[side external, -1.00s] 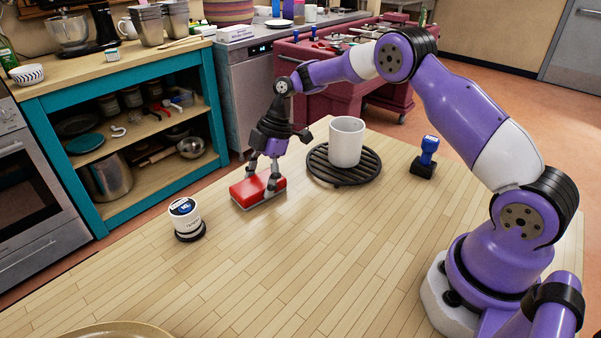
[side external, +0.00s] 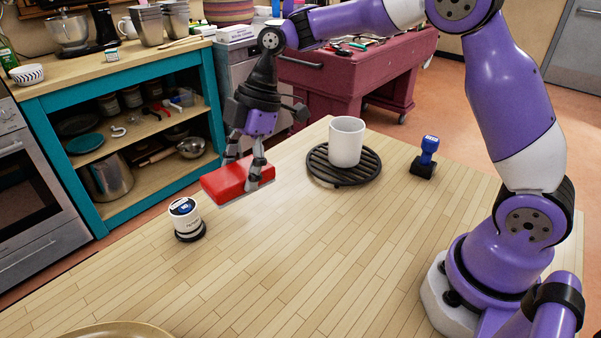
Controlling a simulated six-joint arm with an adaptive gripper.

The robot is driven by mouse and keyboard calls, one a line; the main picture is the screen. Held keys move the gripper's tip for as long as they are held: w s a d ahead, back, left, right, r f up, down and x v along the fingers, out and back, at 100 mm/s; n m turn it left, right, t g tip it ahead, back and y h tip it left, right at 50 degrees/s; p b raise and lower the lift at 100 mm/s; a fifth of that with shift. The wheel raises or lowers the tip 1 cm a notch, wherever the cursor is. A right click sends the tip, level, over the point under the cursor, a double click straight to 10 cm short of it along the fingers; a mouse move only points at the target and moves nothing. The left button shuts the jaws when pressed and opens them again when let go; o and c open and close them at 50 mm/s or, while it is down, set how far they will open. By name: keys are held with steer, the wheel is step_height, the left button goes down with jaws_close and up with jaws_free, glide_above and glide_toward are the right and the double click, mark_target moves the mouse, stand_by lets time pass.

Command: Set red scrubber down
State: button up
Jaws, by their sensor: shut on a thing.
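The red scrubber (side external: 226,181) is a red block with a grey underside. My gripper (side external: 244,174) is shut on it from above, with one finger on its near side and the other partly hidden behind it. The scrubber appears held above the wooden table (side external: 270,270), near its far left edge. It looks roughly level.
A white mug (side external: 347,141) stands on a round black slatted trivet (side external: 321,172) to the right. A blue-handled stamp (side external: 427,160) is farther right. The table's middle is clear.

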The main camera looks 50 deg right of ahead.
steer(key=s+a+r+n, duration=0.1)
steer(key=s+a+r, duration=0.1)
steer(key=s+a, duration=0.8)
steer(key=s+f, duration=0.2)
steer(key=s, duration=1)
glide_above(270, 292)
steer(key=d, duration=0.2)
steer(key=shift+n+g, duration=0.4)
steer(key=f, duration=0.6)
steer(key=shift+s+a+f, duration=0.1)
steer(key=shift+a+f, duration=0.05)
steer(key=shift+a, duration=0.1)
steer(key=shift+f, duration=2)
steer(key=shift+f, duration=0.1)
steer(key=o, duration=1.2)
